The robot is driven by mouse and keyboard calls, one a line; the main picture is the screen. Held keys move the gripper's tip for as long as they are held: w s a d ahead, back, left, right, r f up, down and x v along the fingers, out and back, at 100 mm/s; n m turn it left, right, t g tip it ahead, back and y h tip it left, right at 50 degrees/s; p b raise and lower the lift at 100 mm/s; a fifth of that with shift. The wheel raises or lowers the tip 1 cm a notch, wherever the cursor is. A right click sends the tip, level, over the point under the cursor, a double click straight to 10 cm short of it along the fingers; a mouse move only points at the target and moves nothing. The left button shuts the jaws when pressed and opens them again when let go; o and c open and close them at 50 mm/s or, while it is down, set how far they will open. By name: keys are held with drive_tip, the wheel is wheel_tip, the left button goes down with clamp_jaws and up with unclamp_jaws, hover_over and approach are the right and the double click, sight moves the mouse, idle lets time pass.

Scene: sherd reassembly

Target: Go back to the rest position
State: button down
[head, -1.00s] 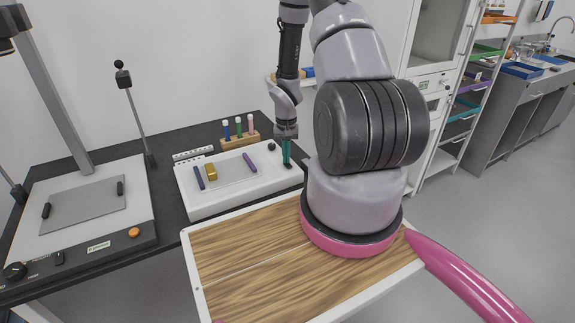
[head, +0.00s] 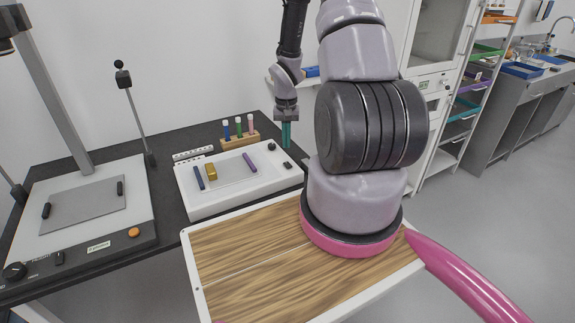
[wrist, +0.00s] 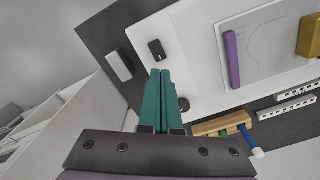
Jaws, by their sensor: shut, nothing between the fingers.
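My gripper (head: 286,134) has teal fingers and hangs pointing down above the right end of the white tray (head: 215,204). In the wrist view its two fingers (wrist: 161,82) lie side by side, closed, with nothing between them. The fingertips are apart from the things on the tray. A small black block (head: 288,165) lies on the tray below the gripper, and it also shows in the wrist view (wrist: 156,50) just beyond the fingertips.
On the tray are a dark blue bar (head: 198,178), a golden block (head: 211,172), a purple bar (head: 249,162) and a dark knob (head: 271,146). A wooden rack (head: 240,141) with capped tubes stands behind. A stand with a grey plate (head: 85,209) is at left.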

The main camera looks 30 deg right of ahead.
drive_tip(key=shift+r, duration=0.1)
idle(0.4)
drive_tip(key=s+a+r+t, duration=0.1)
drive_tip(key=a+r+t, duration=0.1)
drive_tip(key=r, duration=1)
drive_tip(key=s+a+r+t, duration=0.1)
drive_tip(key=a+r, duration=0.1)
drive_tip(key=r, duration=1.1)
drive_tip(key=s+a+r+t+y, duration=0.1)
drive_tip(key=s+a+r, duration=0.3)
drive_tip(key=s+r, duration=0.5)
drive_tip(key=s+a+r+n+t+y, duration=0.1)
drive_tip(key=s+a+r+t, duration=0.2)
drive_tip(key=s+a+r, duration=0.2)
drive_tip(key=s+r, duration=0.3)
drive_tip(key=shift+s+a+r, duration=0.2)
drive_tip(key=shift+s+r, duration=0.15)
